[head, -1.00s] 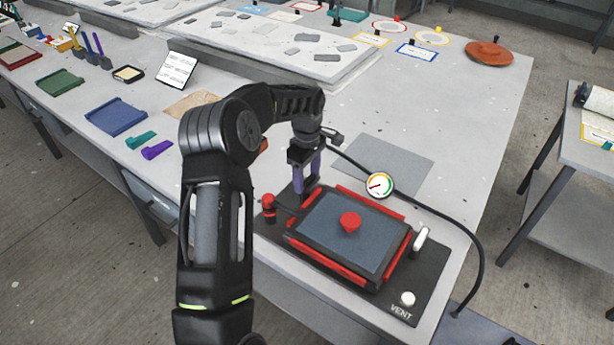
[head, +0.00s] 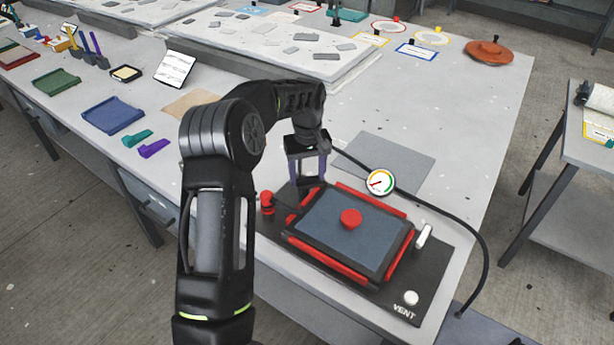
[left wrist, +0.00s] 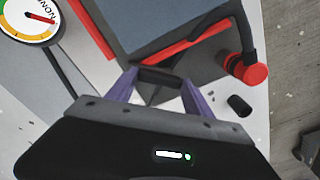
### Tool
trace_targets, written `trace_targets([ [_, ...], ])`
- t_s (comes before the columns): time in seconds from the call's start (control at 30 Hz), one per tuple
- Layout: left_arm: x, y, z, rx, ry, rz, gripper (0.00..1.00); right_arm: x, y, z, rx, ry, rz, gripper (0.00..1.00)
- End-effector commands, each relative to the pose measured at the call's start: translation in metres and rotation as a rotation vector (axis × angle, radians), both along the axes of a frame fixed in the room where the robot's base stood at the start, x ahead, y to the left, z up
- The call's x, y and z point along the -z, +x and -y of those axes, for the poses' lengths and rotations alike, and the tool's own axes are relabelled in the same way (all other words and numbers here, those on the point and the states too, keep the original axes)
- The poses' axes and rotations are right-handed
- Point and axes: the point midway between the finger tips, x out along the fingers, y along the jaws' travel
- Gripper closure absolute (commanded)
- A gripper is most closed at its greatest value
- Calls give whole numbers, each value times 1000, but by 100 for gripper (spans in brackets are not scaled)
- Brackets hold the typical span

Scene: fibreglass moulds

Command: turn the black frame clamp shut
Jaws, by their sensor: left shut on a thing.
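A dark framed panel with red edge strips (head: 340,267) lies on a black base plate (head: 425,270) at the front of the table. A red knob (head: 350,218) stands in the panel's middle. My left gripper (head: 309,184), with purple fingers, points down at the panel's far left corner. In the left wrist view its fingers (left wrist: 163,85) are shut on the black frame clamp (left wrist: 160,77), a short dark bar at the corner. In the head view the gripper mostly hides this clamp. My right gripper is not in view.
A red fitting (head: 267,204) with a hose stands left of the panel. A pressure gauge (head: 380,182) is behind it, with a black hose running right. A white handle (head: 424,236) and a white VENT knob (head: 410,298) are at the right. A grey sheet (head: 385,163) lies behind.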

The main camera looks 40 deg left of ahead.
Motion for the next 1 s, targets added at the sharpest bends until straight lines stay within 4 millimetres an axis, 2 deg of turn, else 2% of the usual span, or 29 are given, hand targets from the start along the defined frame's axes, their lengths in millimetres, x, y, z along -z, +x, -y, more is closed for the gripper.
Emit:
trace_targets([
  [0.6,0,-3,2,580,1,3,80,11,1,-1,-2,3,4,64],
  [1.0,-1,-4,2,841,1,3,80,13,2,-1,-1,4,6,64],
])
